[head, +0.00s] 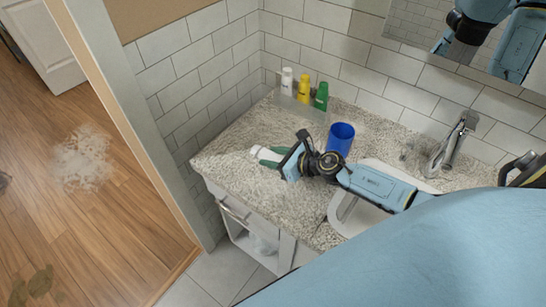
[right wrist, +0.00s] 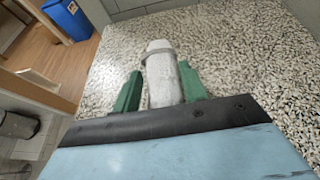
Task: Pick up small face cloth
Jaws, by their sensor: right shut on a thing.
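My right gripper (head: 268,156) is over the speckled counter in the head view, its green fingers pointing left. A small white rolled thing (head: 257,151), which looks like the face cloth, shows at the fingertips. In the right wrist view, the white roll (right wrist: 162,75) has a greyish band near its far end. It lies between the two green fingers of the right gripper (right wrist: 160,88), which is shut on it. The near end of the roll is hidden by the gripper body. I cannot tell whether the roll touches the counter. My left gripper is not in view.
A blue cup (head: 341,138) stands close behind my right gripper. White, yellow (head: 303,89) and green bottles stand in the back corner. A sink (head: 352,212) and faucet (head: 446,152) are to the right. The counter's left edge is near; an open cabinet (head: 245,236) is below.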

